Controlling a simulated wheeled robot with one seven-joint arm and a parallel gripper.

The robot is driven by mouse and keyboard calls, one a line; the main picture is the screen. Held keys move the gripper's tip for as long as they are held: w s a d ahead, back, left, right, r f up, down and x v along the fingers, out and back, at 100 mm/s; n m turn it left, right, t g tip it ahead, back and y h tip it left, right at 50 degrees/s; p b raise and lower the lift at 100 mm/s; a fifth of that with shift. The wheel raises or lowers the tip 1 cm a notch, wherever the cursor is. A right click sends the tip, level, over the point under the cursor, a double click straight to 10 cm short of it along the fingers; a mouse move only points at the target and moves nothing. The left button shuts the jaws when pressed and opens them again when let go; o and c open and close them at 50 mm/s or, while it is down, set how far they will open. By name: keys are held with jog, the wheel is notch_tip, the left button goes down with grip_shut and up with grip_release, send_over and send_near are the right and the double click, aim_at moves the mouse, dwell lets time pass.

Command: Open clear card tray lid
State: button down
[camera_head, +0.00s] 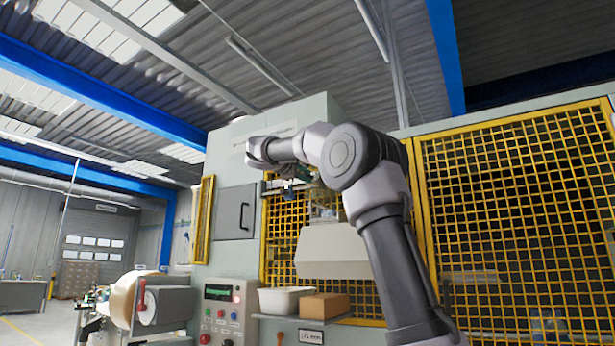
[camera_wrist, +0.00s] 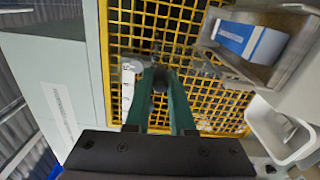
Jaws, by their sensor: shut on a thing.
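My gripper (camera_wrist: 160,82) shows in the wrist view with two green fingers close together in front of the yellow mesh. They are shut on a small dark piece (camera_wrist: 160,76), which looks like the handle of the clear card tray lid. The clear lid itself is hard to make out against the mesh. A grey tray (camera_wrist: 228,62) holding a blue and white box (camera_wrist: 250,38) is to the right of the fingers. In the head view my gripper (camera_head: 290,187) is high at the mesh, and my wrist hides part of it.
Yellow mesh guards (camera_head: 510,200) cover the machine front. A light grey hood (camera_head: 335,250) juts out below my gripper. A white bin (camera_head: 283,300) and a brown carton (camera_head: 324,306) stand on a shelf lower down. A control panel (camera_head: 221,310) is at the left.

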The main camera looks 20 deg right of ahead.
dwell(0.3)
jog(key=c, duration=0.8)
grip_release()
jog(key=shift+o, duration=0.2)
jog(key=shift+a, duration=0.15)
jog(key=v, duration=1)
jog(key=shift+s+a, duration=0.2)
jog(key=shift+s, duration=0.05)
